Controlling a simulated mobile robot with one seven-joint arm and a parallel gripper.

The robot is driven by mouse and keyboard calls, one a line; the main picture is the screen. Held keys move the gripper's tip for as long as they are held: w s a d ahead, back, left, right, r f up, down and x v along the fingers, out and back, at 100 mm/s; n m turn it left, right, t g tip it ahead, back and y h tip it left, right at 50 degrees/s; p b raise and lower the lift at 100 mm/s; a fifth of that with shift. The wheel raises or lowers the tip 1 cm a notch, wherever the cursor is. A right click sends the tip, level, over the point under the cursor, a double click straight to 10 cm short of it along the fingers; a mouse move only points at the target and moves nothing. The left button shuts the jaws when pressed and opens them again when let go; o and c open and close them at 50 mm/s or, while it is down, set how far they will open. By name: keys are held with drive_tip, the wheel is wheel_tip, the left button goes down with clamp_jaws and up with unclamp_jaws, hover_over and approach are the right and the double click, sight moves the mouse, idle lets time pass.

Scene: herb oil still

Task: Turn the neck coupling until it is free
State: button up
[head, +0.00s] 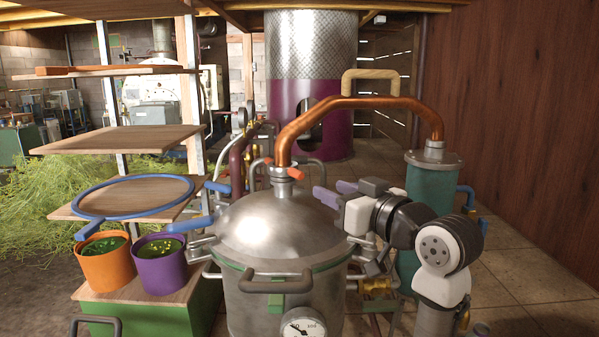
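The neck coupling (282,174) is a pale metal ring with orange-red lugs on top of the domed still lid (265,228). A copper pipe (365,103) rises from it and arches right to a green condenser vessel (432,189). My gripper (326,189) is right of the coupling, over the right side of the lid. Its two purple fingers point left, stand apart and have nothing between them. They look clear of the coupling's right lug. The coupling's far side is hidden.
The steel pot (285,300) has side clamps, a front handle and a dial gauge (303,327). Orange (106,268) and purple (160,270) buckets stand at left beside wooden shelves holding a blue ring (135,214). A maroon-based column (312,100) stands behind. Open floor lies at right.

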sight(303, 176)
drive_tip(key=p+x, duration=0.2)
drive_tip(key=x, duration=0.9)
drive_tip(key=shift+f+p, duration=0.1)
drive_tip(key=shift+p, duration=0.3)
clamp_jaws()
